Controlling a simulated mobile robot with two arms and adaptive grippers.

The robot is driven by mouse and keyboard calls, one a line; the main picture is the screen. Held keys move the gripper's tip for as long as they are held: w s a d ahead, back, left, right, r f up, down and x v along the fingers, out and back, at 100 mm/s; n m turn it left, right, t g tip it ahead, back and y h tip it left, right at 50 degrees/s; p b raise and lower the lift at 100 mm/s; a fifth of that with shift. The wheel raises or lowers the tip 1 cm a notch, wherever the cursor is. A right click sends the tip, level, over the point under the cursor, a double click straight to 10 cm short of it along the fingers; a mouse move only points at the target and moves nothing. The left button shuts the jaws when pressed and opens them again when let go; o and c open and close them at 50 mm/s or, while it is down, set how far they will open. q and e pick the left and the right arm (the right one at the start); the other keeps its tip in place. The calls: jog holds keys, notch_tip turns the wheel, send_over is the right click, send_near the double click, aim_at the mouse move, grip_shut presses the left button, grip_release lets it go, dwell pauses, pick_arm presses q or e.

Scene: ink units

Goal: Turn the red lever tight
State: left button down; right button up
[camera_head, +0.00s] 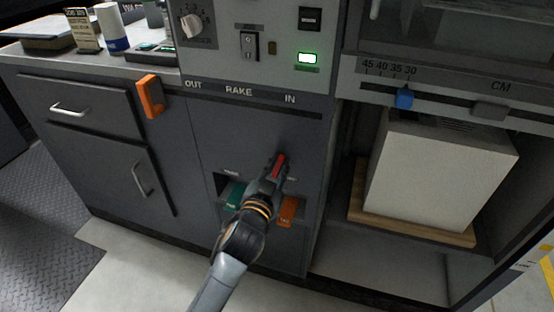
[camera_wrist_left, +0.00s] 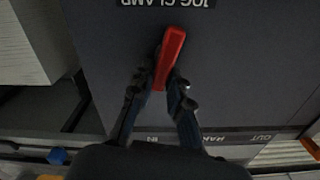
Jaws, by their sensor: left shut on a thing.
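The red lever (camera_head: 279,163) is on the dark grey cabinet front, below the word RAKE. In the left wrist view the lever (camera_wrist_left: 171,48) is a narrow red bar, slightly tilted, with its far end sticking out past my fingertips. My left gripper (camera_head: 272,172) is shut on the lever, with one finger on each side. The left wrist view shows the gripper (camera_wrist_left: 166,84) holding the lever's near part, which is partly hidden. My right gripper is not in view.
A green tag (camera_head: 234,195) and an orange tag (camera_head: 288,211) sit in openings beside my left arm. An orange handle (camera_head: 150,96) projects at the left. A white block (camera_head: 440,175) on a wooden board stands in the right bay. Floor is clear at the lower left.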

pick_arm(q)
jog(key=shift+d+m+p, duration=0.1)
jog(key=shift+m+p, duration=0.55)
jog(key=shift+m, duration=0.25)
jog(key=shift+s+d+f+m+p, duration=0.15)
jog(key=shift+f+m+p, duration=0.3)
jog(key=shift+m, duration=1.7)
jog(key=shift+d+f+m+p, duration=0.2)
jog(key=shift+m+p, duration=0.45)
jog(key=shift+m, duration=1.45)
jog(key=shift+s+d+f+m+p, duration=0.1)
jog(key=shift+f+m+p, duration=0.35)
jog(key=shift+m, duration=1.7)
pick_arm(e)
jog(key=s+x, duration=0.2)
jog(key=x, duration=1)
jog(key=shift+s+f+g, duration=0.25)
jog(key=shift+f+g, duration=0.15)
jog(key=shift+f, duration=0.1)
pick_arm(q)
jog(key=shift+r, duration=0.1)
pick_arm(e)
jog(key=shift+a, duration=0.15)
pick_arm(q)
jog(key=c, duration=1.3)
grip_release()
jog(key=shift+w, duration=0.1)
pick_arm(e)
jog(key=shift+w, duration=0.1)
